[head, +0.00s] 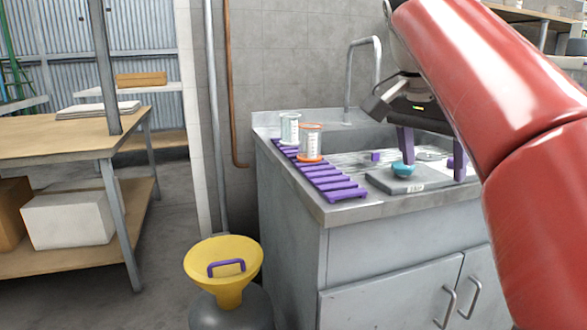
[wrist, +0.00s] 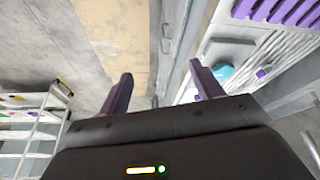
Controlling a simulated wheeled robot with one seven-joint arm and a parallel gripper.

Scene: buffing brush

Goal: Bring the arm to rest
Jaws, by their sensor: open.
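My gripper (head: 432,172) is at the upper right of the head view, in front of the sink counter (head: 345,212), with its two purple fingers pointing down. The fingers are spread apart. In the wrist view, my gripper (wrist: 160,72) has nothing between its fingers; floor and a counter edge show beyond them. My red arm (head: 480,70) reaches across the right side of the head view and hides part of the counter.
On the counter are a purple slatted rack (head: 330,183), an orange-trimmed clear container (head: 311,144), another clear container (head: 290,128), a blue bowl (head: 403,169) on a grey slab (head: 385,184) and a purple block (head: 375,156). A yellow funnel (head: 205,258) stands left.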

